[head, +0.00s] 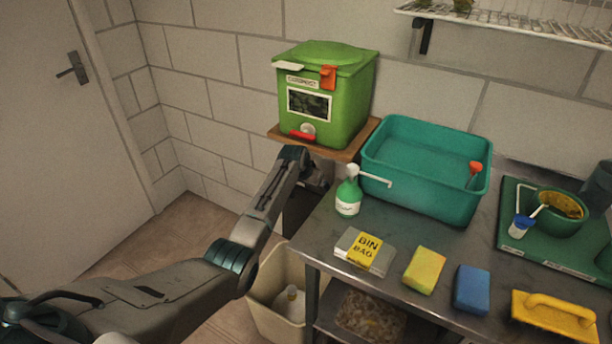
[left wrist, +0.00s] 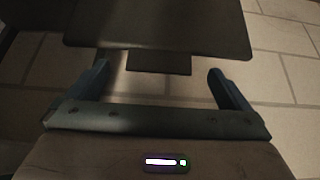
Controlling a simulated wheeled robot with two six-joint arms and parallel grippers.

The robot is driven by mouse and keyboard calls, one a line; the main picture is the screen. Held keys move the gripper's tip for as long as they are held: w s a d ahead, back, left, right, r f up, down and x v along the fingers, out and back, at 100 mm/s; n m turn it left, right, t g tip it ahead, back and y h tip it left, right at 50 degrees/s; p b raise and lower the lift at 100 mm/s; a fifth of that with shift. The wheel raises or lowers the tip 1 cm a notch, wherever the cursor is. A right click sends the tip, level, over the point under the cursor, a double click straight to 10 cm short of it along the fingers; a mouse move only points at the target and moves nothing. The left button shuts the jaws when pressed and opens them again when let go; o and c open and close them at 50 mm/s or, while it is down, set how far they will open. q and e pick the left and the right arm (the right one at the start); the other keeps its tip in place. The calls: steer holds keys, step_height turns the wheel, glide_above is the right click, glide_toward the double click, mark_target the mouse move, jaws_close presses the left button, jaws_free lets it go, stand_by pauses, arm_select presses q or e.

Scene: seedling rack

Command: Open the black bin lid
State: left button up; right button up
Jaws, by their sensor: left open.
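The black bin (head: 298,208) stands below the wooden shelf, left of the metal table, mostly hidden behind my left arm. In the left wrist view a dark flat panel, which looks like the bin lid (left wrist: 160,25), fills the top middle. A small dark tab (left wrist: 160,63) sticks out from its near edge. My left gripper (left wrist: 160,82) is open and empty, one finger to each side of the tab and apart from it. In the head view its fingers are hidden by the wrist. Whether the lid is raised cannot be told. My right gripper is not in view.
A green compost caddy (head: 350,100) sits on the wooden shelf (head: 362,143) just above my left wrist. The metal table (head: 395,235) holds a teal basin (head: 425,190) and a spray bottle (head: 348,195). A cream bin (head: 268,290) stands on the floor below my arm.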

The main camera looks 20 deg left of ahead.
arm_select(q)
steer(key=v, duration=0.7)
steer(key=shift+r, duration=0.15)
stand_by(0.3)
